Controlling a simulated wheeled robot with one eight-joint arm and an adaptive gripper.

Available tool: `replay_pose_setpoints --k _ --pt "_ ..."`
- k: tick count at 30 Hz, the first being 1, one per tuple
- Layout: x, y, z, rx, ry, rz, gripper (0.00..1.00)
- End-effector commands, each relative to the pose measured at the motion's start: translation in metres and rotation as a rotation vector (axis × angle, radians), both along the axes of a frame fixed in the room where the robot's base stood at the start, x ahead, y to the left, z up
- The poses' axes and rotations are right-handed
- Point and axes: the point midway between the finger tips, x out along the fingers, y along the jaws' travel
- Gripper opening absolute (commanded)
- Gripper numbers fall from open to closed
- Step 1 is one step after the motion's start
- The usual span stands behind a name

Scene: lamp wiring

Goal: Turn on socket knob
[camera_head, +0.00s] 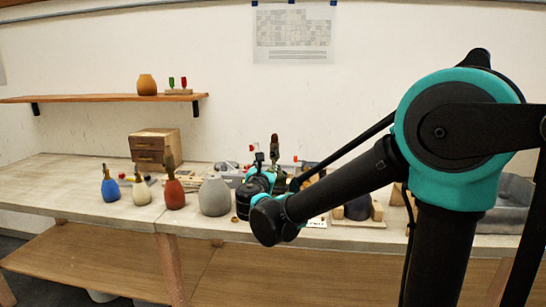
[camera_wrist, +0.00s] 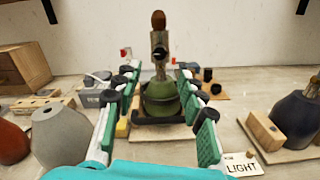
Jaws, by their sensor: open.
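A green lamp base (camera_wrist: 161,98) stands upright in the middle of the wrist view. A metal socket (camera_wrist: 158,45) tops it, with a brown bulb-shaped piece (camera_wrist: 158,19) above. A small dark part on the socket's front (camera_wrist: 160,54) may be the knob; it is too small to be sure. My gripper (camera_wrist: 157,76) is open, with one green-padded finger on each side of the lamp base, below the socket. I see no contact with the socket. In the head view my gripper (camera_head: 266,177) is in front of the lamp and hides its base; the socket top (camera_head: 275,145) shows above.
A grey vase (camera_wrist: 62,135) stands left and a dark lamp base (camera_wrist: 296,118) right. A card reading LIGHT (camera_wrist: 242,165) lies at front right. A wooden drawer box (camera_head: 154,149) stands at the back left. Blue, cream and red vases stand on the table's left.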

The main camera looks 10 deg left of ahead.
Motion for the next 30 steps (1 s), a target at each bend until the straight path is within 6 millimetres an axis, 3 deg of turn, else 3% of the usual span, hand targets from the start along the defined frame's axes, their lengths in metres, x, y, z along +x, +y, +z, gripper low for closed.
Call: replay_pose_setpoints --k 9,15,21,30 --pt "0.064 -0.005 0.000 0.001 0.001 -0.004 0.41" --pt "0.091 -0.005 0.000 0.001 0.000 -0.002 0.41" --pt "0.103 -0.006 0.000 0.001 0.000 -0.001 0.41" --pt "0.104 -0.006 0.000 0.002 0.001 -0.001 0.38"
